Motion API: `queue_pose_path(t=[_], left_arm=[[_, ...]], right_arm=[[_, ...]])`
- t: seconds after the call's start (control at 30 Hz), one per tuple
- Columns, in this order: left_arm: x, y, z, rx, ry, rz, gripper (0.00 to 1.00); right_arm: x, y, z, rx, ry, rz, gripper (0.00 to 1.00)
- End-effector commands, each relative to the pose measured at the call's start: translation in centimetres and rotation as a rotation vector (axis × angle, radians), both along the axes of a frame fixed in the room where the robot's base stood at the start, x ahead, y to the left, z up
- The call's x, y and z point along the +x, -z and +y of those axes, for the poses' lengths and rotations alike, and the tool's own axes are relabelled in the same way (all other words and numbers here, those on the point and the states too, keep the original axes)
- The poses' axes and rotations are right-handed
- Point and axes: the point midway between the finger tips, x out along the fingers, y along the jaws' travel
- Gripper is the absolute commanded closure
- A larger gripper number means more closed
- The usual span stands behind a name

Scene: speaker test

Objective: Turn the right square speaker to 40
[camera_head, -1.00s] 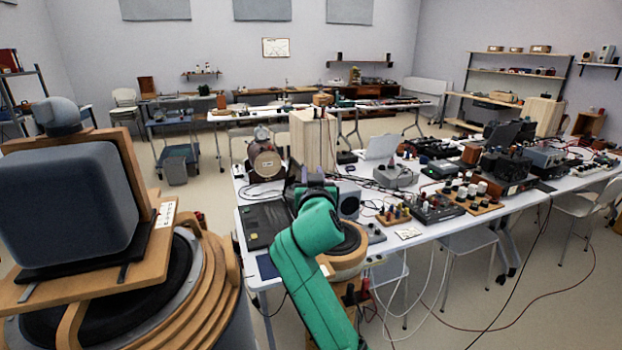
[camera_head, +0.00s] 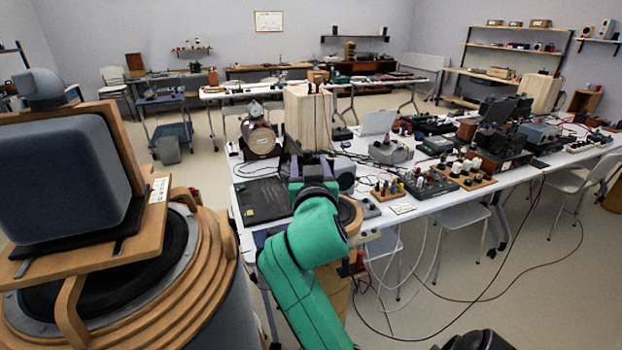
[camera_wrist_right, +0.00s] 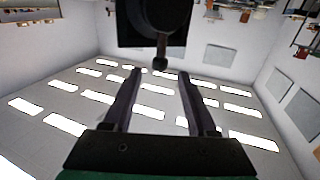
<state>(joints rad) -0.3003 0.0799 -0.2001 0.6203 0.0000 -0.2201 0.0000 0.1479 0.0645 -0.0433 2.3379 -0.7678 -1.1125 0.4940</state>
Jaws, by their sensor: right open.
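A large square speaker (camera_head: 62,180) with a dark grey front and wooden frame fills the left of the head view, close to me. A rounded grey knob (camera_head: 42,88) sits on its top. It stands on a round stepped wooden base (camera_head: 205,245). I cannot tell whether it is the right one; no matching speaker shows. My right gripper (camera_head: 306,160) is over the near left part of the table, apart from this speaker. In the right wrist view its two fingers (camera_wrist_right: 158,98) are spread with nothing between them. My left gripper is out of view.
A white table (camera_head: 425,207) crowded with electronics and cables runs to the right. Cables trail over the floor at right. A dark object hangs in the right wrist view (camera_wrist_right: 165,14).

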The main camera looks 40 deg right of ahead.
Motion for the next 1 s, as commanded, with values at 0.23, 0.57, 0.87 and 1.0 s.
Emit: queue_pose_path(t=[0.23, 0.57, 0.87, 1.0], left_arm=[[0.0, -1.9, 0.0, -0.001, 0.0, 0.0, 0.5], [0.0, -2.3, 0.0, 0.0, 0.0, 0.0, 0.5], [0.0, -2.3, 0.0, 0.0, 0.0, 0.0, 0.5], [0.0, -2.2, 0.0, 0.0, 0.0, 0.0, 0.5]], right_arm=[[-4.1, -0.3, 3.2, 0.009, -0.003, 0.005, 0.42], [-5.0, 0.0, 3.7, 0.001, 0.001, -0.001, 0.42], [-4.9, 0.0, 3.7, 0.0, 0.001, 0.0, 0.42], [-4.7, 1.3, 3.8, 0.009, -0.015, 0.042, 0.42]])
